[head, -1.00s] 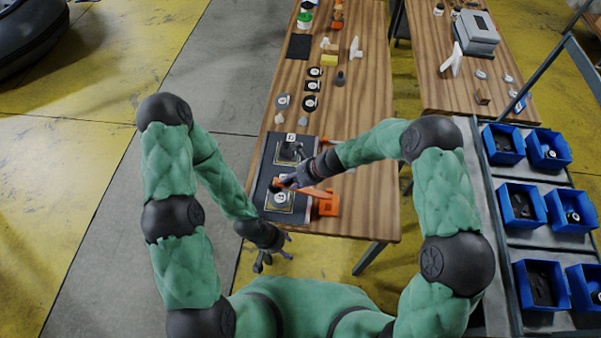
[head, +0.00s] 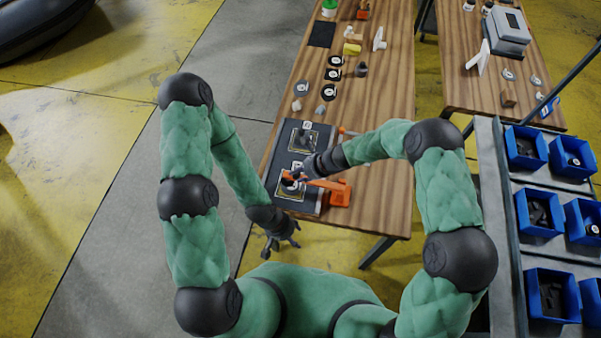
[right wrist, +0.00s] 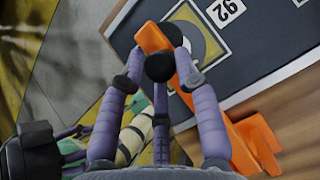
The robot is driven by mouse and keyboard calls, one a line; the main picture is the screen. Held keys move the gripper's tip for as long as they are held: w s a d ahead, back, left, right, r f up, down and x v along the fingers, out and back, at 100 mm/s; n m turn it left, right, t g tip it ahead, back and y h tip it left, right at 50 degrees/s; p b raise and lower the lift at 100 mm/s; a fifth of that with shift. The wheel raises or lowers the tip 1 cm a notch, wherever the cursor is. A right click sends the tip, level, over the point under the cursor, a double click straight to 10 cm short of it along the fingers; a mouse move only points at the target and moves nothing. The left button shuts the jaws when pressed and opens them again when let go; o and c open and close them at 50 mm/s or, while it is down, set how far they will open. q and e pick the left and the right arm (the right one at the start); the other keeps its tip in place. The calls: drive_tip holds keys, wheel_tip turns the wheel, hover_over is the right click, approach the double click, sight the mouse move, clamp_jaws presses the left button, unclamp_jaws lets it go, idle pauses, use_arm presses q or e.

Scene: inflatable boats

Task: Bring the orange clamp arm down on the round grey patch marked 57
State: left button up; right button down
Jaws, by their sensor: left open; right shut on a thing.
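The orange clamp (head: 340,193) stands at the right edge of a dark board (head: 312,207) on the near end of the wooden table. My right gripper (head: 298,174) is shut on its orange arm, which reaches left over the lower square. The arm also crosses the right wrist view (right wrist: 240,150), between my dark fingertips. A round grey patch (right wrist: 203,42) in a pale square frame lies under it, partly hidden. My left gripper (head: 281,243) is open and empty, off the table's near left corner.
A second framed square (head: 304,135) lies farther up the board, with a dark piece on it. Several round discs (head: 333,75) lie farther along the table. Blue bins (head: 540,212) stand on a rack at right. The table right of the clamp is clear.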

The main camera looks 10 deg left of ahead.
sight(317, 183)
drive_tip(key=shift+w+a+r, duration=0.2)
drive_tip(key=shift+w+r, duration=0.05)
drive_tip(key=shift+r, duration=0.05)
drive_tip(key=c, duration=1)
unclamp_jaws()
drive_tip(key=shift+a+f, duration=0.15)
drive_tip(key=shift+a, duration=0.05)
drive_tip(key=shift+s+d+r, duration=0.1)
drive_tip(key=shift+d+r, duration=0.15)
drive_tip(key=shift+d, duration=0.1)
drive_tip(key=v, duration=1.1)
drive_tip(key=shift+s+r, duration=0.1)
drive_tip(key=shift+r, duration=0.05)
